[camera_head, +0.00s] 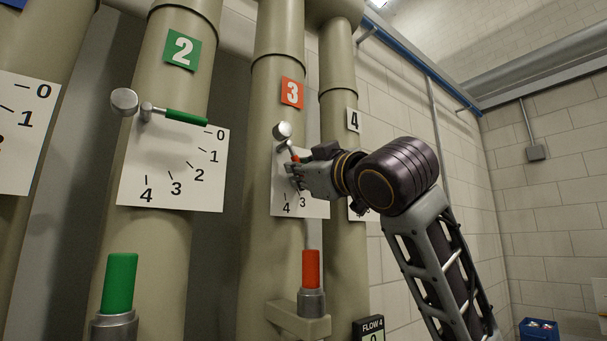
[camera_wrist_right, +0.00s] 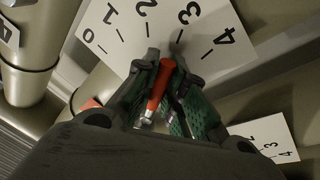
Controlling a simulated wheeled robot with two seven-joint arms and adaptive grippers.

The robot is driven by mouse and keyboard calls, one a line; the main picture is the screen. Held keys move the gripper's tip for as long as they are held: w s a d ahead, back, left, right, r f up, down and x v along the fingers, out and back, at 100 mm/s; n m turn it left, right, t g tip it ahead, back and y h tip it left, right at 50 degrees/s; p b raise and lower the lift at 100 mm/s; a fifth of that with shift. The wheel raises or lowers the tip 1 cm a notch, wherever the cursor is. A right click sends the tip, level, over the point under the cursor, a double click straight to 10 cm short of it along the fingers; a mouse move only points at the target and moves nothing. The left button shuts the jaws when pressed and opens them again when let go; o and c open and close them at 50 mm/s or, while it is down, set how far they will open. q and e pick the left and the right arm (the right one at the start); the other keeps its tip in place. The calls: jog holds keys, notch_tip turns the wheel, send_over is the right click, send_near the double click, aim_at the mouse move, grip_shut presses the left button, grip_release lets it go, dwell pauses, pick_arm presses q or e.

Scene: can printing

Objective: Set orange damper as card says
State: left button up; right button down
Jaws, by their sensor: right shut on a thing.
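The orange damper is on the pipe marked with an orange 3 sign (camera_head: 292,93). Its white dial plate (camera_head: 315,208) is partly covered by my gripper. My right gripper (camera_head: 294,172) is shut on the damper's orange handle (camera_wrist_right: 160,84). In the right wrist view the handle lies between the green-padded fingers, over the dial plate (camera_wrist_right: 215,22) with marks 0 to 4. The handle appears to point toward the 3 mark, though the fingers hide part of it. My left gripper is not in view. I see no instruction card that I can identify.
To the left, the green damper handle (camera_head: 187,117) on pipe 2 points near 0. A green-topped fitting (camera_head: 120,284) and an orange-topped one (camera_head: 311,269) stand below. Pipe 4 (camera_head: 338,123) is close behind my right gripper. A FLOW 4 display (camera_head: 370,328) is at the bottom.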

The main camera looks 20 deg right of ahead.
jog(key=c, duration=1.7)
grip_release()
jog(key=shift+c, duration=0.2)
jog(key=shift+s, duration=0.1)
jog(key=v, duration=1.2)
jog(key=shift+f, duration=0.1)
